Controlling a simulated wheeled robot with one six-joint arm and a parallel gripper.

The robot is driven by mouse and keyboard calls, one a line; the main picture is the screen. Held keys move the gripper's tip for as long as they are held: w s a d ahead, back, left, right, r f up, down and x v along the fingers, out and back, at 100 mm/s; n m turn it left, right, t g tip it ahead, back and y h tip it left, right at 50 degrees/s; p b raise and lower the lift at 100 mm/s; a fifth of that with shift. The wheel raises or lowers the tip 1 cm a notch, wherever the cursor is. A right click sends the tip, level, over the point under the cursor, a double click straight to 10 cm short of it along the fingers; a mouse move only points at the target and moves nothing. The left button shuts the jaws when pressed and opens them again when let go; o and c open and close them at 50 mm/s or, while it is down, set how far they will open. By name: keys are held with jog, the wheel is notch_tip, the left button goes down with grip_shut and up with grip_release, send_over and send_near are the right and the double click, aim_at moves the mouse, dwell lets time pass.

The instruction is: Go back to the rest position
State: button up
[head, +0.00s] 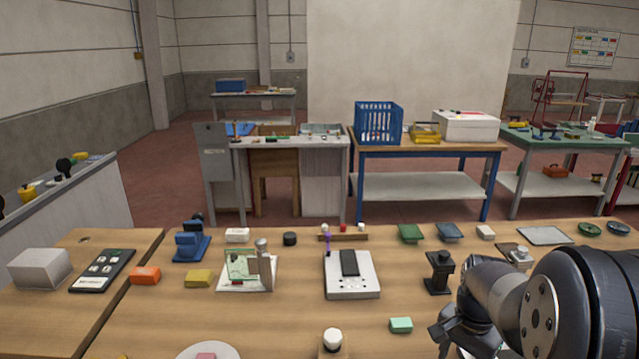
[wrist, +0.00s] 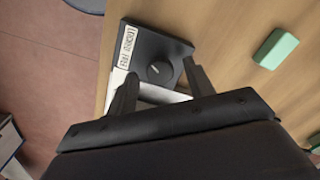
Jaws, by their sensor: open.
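My gripper (head: 440,335) is low at the right of the head view, over the front part of the wooden bench (head: 230,320). In the wrist view my gripper (wrist: 159,70) has its two dark fingers spread apart, with nothing held between them. A black box with a round knob (wrist: 160,72) and a white label lies beyond and between the fingertips. I cannot tell whether the fingers touch it. A mint green block (wrist: 277,48) lies to its right, clear of the fingers; it also shows in the head view (head: 401,325).
A black stand (head: 439,272) is close behind my gripper. A white device with a dark pad (head: 351,275), a fixture with a glass piece (head: 247,270) and several coloured blocks stand on the bench. Bare wood lies left of the mint block.

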jog(key=n+b, duration=0.1)
jog(key=n, duration=0.6)
notch_tip(320, 180, up, 11)
dwell(0.5)
jog(key=shift+f, duration=0.2)
